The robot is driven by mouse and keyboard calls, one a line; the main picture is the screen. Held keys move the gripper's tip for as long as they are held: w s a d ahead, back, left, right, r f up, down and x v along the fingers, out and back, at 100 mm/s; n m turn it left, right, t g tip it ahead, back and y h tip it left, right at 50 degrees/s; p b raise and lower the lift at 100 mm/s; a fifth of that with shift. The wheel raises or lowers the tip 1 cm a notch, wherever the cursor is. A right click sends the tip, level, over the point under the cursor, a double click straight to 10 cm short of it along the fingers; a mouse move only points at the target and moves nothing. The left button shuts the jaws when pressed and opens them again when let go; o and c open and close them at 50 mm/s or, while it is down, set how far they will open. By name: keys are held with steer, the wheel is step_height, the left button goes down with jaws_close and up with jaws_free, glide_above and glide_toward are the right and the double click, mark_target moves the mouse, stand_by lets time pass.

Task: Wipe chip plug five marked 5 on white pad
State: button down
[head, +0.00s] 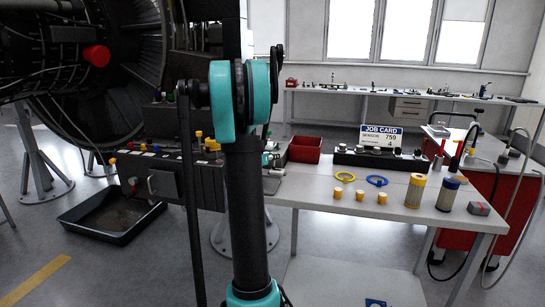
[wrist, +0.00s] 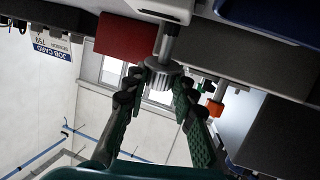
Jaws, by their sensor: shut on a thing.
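In the wrist view my gripper (wrist: 162,84) is shut on a grey ribbed plug (wrist: 157,88), with a fingertip on each side of it. A pale shaft (wrist: 169,42) stands out from the plug toward the top of the picture. No number 5 can be read on the plug. In the head view my arm hides most of the gripper and the plug. I cannot make out the white pad for certain in either view.
A dark box (head: 165,183) with coloured fittings stands left of my arm, above a black tray (head: 88,228). On the bench are a red bin (head: 306,149), a job card (head: 381,137), a black block (head: 350,158), yellow caps (head: 360,196) and two filters (head: 416,191).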

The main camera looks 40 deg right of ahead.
steer(key=shift+s, duration=0.1)
steer(key=shift+s+d, duration=0.55)
steer(key=shift+s, duration=0.05)
steer(key=shift+d, duration=0.1)
steer(key=shift+s+d+f, duration=0.1)
steer(key=shift+s+d, duration=0.35)
steer(key=shift+s, duration=0.15)
steer(key=shift+w+a, duration=0.1)
steer(key=shift+w, duration=0.05)
steer(key=shift+w+a+f, duration=0.15)
steer(key=shift+w+a, duration=0.85)
steer(key=shift+w, duration=0.15)
steer(key=shift+s+d, duration=0.15)
steer(key=shift+s, duration=0.05)
